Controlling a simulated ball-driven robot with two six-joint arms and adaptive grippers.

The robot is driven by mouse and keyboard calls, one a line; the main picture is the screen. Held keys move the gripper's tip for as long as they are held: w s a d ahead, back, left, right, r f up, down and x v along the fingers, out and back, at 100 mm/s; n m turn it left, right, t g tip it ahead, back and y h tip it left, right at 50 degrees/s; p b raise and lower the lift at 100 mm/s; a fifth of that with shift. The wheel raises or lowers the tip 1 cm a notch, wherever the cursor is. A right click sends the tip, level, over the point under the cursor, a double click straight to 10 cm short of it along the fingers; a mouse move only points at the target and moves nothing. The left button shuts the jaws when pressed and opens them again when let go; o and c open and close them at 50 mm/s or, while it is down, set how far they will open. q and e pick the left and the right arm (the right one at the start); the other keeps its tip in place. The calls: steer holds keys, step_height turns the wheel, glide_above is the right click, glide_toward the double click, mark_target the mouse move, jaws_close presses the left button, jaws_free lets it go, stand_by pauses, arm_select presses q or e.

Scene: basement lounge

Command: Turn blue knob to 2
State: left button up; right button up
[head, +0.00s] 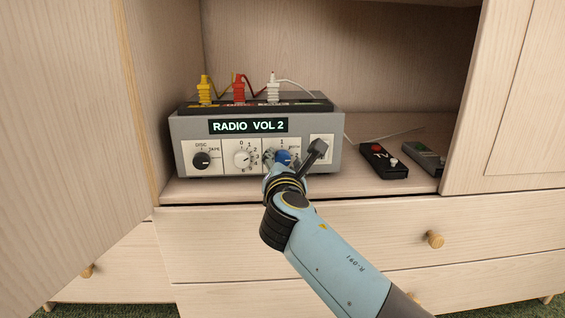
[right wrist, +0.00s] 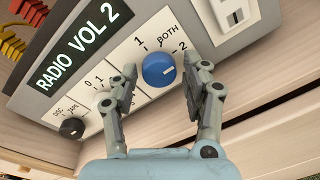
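The blue knob (head: 283,157) is on the front panel of the grey radio unit (head: 330,125). In the right wrist view, the blue knob (right wrist: 154,71) has a white mark pointing right, toward the side of the label 2. The labels 1 and BOTH are printed above it. My right gripper (head: 294,158) is at the panel, and its open fingers (right wrist: 160,72) stand either side of the knob, with a visible gap. Whether a fingertip touches the panel is unclear. My left gripper is not in view.
A white knob (head: 242,158) and a black knob (head: 202,160) sit left of the blue one. A switch plate (right wrist: 232,15) is right of it. The display (head: 248,126) reads RADIO VOL 2. Plugs with cables stand on top. A black remote (head: 384,163) lies on the shelf.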

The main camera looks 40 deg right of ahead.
steer(key=shift+o, duration=0.6)
steer(key=shift+r, duration=0.15)
step_height(320, 180, up, 10)
steer(key=shift+f, duration=0.15)
